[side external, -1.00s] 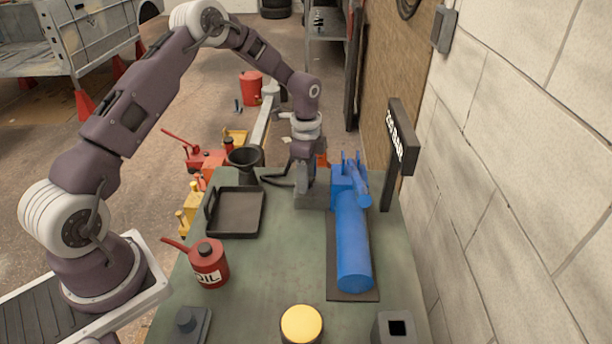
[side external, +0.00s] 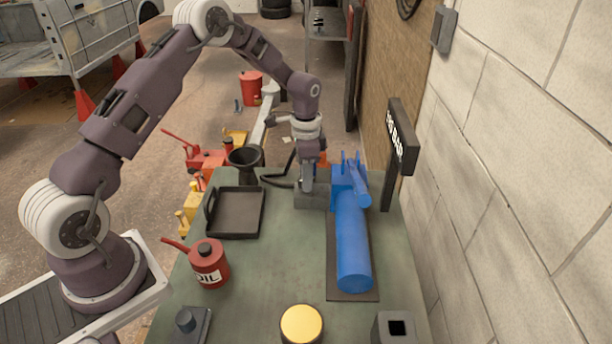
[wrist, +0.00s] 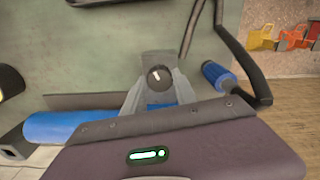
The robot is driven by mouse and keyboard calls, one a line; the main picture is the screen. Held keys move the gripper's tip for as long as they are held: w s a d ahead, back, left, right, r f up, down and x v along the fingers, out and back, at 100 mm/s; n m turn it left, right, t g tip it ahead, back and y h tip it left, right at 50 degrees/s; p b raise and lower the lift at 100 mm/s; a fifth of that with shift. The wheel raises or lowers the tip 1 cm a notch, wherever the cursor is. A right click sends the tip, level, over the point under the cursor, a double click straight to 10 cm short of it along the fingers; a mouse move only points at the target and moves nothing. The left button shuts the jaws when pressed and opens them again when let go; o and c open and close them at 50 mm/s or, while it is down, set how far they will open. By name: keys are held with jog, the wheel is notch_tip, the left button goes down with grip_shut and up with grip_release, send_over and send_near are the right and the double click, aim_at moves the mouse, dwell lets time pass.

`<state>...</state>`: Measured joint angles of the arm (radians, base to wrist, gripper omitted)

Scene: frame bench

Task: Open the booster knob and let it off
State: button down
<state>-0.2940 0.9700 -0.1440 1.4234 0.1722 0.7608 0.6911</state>
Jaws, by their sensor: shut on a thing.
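The blue booster (side external: 353,245) lies lengthwise on a dark plate at the right of the green bench. Its blue body also shows in the wrist view (wrist: 55,127). A dark round knob with a white mark (wrist: 157,78) sits between my fingers in the wrist view. My gripper (side external: 308,188) points down at the grey block (side external: 312,198) beside the booster's far end. It is shut on the knob. In the side view the gripper hides the knob. A dark sign ending in "BAR" (side external: 394,138) stands behind the booster; its digits are hard to read.
A black tray (side external: 235,212), a dark funnel (side external: 244,158) and a red oil can (side external: 208,262) stand on the left of the bench. A yellow-topped round item (side external: 302,324) is at the front. The wall (side external: 510,150) is close on the right.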

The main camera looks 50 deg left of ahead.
jog(key=n, duration=0.5)
jog(key=shift+n, duration=0.3)
jog(key=n, duration=0.5)
jog(key=shift+n, duration=0.7)
jog(key=c, duration=1)
grip_release()
jog(key=shift+r, duration=0.15)
notch_tip(320, 180, up, 7)
jog(key=shift+f, duration=0.1)
